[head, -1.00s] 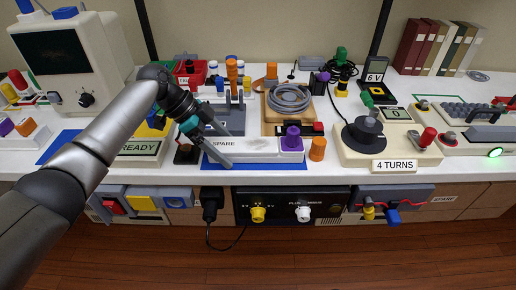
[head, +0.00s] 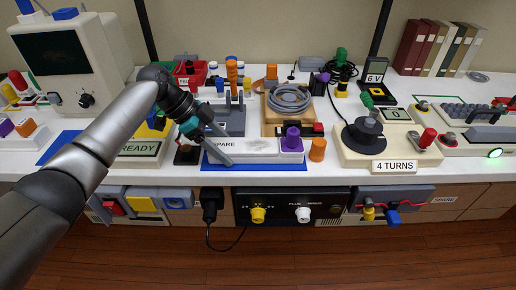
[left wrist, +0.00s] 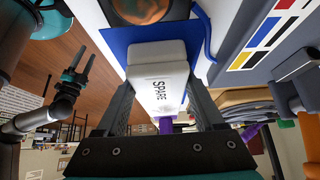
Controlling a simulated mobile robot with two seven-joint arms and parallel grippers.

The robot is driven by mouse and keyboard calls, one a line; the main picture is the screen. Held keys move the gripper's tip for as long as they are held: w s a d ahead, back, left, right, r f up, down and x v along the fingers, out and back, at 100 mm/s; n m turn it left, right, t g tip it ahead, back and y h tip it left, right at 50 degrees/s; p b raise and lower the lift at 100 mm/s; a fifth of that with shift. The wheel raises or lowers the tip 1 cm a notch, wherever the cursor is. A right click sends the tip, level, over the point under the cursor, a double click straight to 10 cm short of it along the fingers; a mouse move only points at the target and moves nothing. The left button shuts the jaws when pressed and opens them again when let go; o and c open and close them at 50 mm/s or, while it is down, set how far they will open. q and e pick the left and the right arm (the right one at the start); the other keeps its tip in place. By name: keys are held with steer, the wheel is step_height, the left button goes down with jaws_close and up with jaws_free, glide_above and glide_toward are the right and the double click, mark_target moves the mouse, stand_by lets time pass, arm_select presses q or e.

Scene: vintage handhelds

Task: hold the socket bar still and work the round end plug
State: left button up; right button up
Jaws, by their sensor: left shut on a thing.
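The white socket bar (head: 255,151), marked SPARE, lies on a blue mat (head: 268,166) near the counter's front edge. A round purple plug (head: 293,138) stands upright in its right end. My left gripper (head: 222,151) reaches down to the bar's left part and is shut on it. In the left wrist view, the fingers (left wrist: 160,108) lie along both sides of the bar (left wrist: 160,70); the purple plug (left wrist: 165,125) shows partly beyond. My right gripper (left wrist: 75,75) shows only in the left wrist view, open and empty, away from the bar.
An orange cylinder (head: 317,149) stands just right of the bar. Behind it are a coiled grey cable (head: 289,97) and a grey block with orange-handled tools (head: 232,80). A turning device marked 4 TURNS (head: 393,166) stands farther right. A black box with knobs (head: 290,206) is below the counter edge.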

arm_select(q)
jaws_close()
steer(key=shift+f, duration=0.15)
stand_by(0.4)
arm_select(e)
steer(key=shift+d, duration=0.1)
arm_select(q)
steer(key=shift+s+p, duration=0.1)
steer(key=shift+p, duration=0.25)
arm_select(e)
steer(key=shift+r, duration=0.35)
stand_by(0.3)
arm_select(q)
steer(key=shift+r+p, duration=0.4)
steer(key=shift+p, duration=0.25)
arm_select(e)
steer(key=shift+r, duration=0.65)
stand_by(0.7)
steer(key=shift+o, duration=0.2)
